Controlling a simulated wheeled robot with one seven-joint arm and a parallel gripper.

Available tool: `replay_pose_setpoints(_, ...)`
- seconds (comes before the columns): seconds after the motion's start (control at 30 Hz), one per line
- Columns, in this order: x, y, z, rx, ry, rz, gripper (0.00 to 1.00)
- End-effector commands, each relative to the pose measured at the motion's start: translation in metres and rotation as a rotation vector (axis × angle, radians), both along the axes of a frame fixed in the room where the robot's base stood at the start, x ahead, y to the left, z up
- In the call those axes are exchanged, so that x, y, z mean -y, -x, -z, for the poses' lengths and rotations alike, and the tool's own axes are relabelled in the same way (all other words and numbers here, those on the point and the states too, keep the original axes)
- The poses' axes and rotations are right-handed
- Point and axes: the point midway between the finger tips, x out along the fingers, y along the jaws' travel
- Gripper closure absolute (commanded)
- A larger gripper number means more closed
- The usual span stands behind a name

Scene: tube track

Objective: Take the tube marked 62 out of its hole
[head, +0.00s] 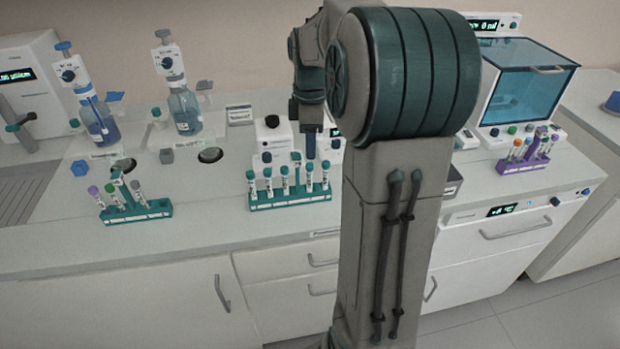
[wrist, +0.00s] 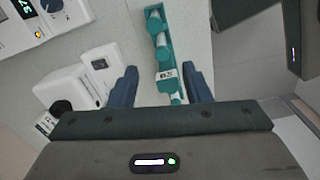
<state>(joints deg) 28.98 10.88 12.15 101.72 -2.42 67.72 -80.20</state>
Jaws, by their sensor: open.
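The middle teal rack (head: 290,201) stands on the bench and holds several capped tubes. In the wrist view the same rack (wrist: 168,40) runs up from between my fingers. My gripper (wrist: 159,70) is open, with its two blue fingers on either side of the rack's near end. In the head view my gripper (head: 310,147) hangs above the right part of this rack, partly hidden by my arm. The number 62 cannot be read for sure on any tube.
A second teal rack (head: 137,213) with tubes stands at left and a purple rack (head: 522,165) at right. Bottles with dispensers (head: 185,110) stand behind. A white device (head: 275,140) stands close behind the middle rack. Bench between the teal racks is clear.

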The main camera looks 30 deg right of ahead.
Motion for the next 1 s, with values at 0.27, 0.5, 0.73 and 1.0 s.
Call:
replay_pose_setpoints(0.27,0.000,0.000,0.030,0.000,0.000,0.001,0.56)
replay_pose_setpoints(0.5,-0.003,0.003,0.059,-0.004,-0.001,0.001,0.56)
replay_pose_setpoints(0.73,-0.003,0.002,0.081,0.000,0.000,0.001,0.56)
replay_pose_setpoints(1.0,-0.003,0.002,0.082,0.001,0.000,0.001,0.76)
